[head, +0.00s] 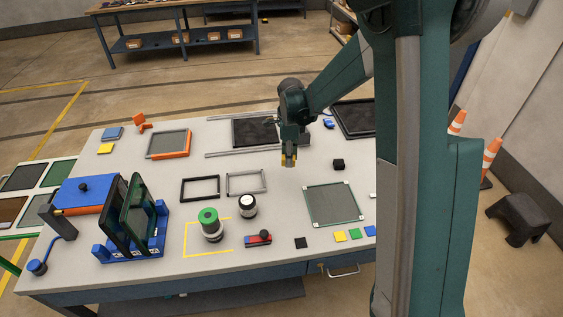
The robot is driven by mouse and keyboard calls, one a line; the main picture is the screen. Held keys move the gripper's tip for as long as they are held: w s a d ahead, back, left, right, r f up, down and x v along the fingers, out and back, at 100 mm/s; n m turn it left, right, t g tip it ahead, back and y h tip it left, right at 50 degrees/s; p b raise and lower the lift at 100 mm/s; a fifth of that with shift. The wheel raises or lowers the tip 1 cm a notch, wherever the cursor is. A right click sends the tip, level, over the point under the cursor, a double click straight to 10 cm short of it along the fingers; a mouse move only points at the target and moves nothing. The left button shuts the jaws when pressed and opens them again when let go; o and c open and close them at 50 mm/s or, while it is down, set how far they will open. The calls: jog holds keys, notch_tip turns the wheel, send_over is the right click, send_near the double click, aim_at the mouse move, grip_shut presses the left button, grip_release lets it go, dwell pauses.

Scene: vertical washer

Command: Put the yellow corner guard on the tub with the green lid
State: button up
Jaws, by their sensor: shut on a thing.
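My gripper (289,152) hangs over the middle back of the table, above the bare top behind the glass panel. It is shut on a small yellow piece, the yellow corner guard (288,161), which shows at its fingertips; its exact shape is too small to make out. The tub with the green lid (209,218) stands upright at the front middle of the table, inside a yellow taped outline. It is to the left of and nearer than my gripper, well apart from it. Nothing shows on the lid apart from its dark centre.
A tub with a white lid (248,206) stands just right of the green-lidded one. Two small frames (200,188) lie behind the tubs. A blue rack with dark panels (130,252) stands left. A glass panel (334,204) lies right.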

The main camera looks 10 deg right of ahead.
jog(key=shift+a, duration=0.1)
jog(key=shift+s+a+r, duration=0.2)
jog(key=shift+a+r, duration=0.05)
jog(key=shift+a, duration=0.3)
jog(key=s+a+r+n+p, duration=0.15)
jog(key=s+a+r, duration=0.3)
jog(key=a, duration=0.45)
jog(key=s+a+r+p, duration=0.3)
jog(key=s+a, duration=0.2)
jog(key=a, duration=0.3)
notch_tip(320, 180, up, 6)
jog(key=f+n+p, duration=0.1)
jog(key=p, duration=0.2)
send_over(208, 215)
jog(key=shift+d+r, duration=0.1)
jog(key=shift+r, duration=0.15)
jog(key=shift+f, duration=0.15)
jog(key=shift+f, duration=2.8)
